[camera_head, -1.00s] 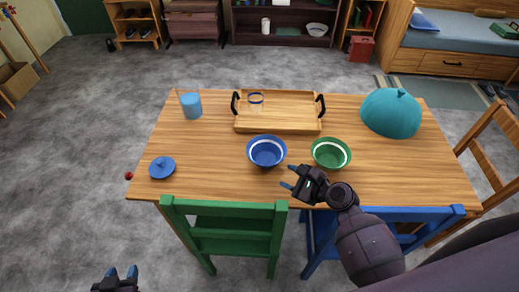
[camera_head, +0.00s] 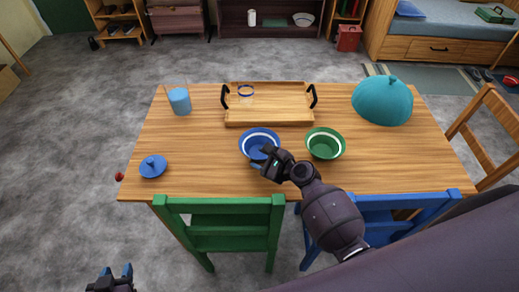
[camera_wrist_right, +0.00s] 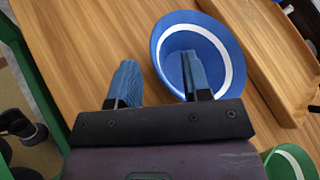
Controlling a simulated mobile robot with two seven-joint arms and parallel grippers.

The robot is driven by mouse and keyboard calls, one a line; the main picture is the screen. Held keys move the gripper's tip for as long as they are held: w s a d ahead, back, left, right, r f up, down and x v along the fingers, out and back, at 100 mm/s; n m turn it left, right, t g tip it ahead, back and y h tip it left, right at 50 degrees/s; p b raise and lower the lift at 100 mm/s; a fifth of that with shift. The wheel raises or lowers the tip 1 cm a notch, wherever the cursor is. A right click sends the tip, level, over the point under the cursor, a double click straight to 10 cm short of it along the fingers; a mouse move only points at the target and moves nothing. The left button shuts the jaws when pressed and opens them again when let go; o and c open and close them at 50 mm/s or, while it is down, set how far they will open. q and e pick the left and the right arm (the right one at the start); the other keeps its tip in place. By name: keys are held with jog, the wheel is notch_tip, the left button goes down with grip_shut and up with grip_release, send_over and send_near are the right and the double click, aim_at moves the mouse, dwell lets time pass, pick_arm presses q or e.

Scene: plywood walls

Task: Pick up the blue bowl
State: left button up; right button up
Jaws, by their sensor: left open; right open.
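The blue bowl (camera_head: 259,140) with a white inner band stands upright on the wooden table, left of the green bowl. My right gripper (camera_head: 262,162) is at the bowl's near side, open. In the right wrist view its blue fingers (camera_wrist_right: 157,80) are spread apart: one overlaps the bowl's interior and the other is outside the rim of the bowl (camera_wrist_right: 220,32). I cannot tell whether either finger touches it. My left gripper (camera_head: 114,275) is open and empty at the bottom left, low and away from the table.
The green bowl (camera_head: 324,144) stands close on the right. A blue lid (camera_head: 153,167), a light blue cup (camera_head: 180,101) and a teal dome (camera_head: 382,101) are also on the table. Green (camera_head: 220,208) and blue (camera_head: 410,201) chairs stand at the front.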

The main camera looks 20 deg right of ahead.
jog(key=shift+x, duration=1.3)
jog(key=shift+c, duration=0.2)
grip_shut()
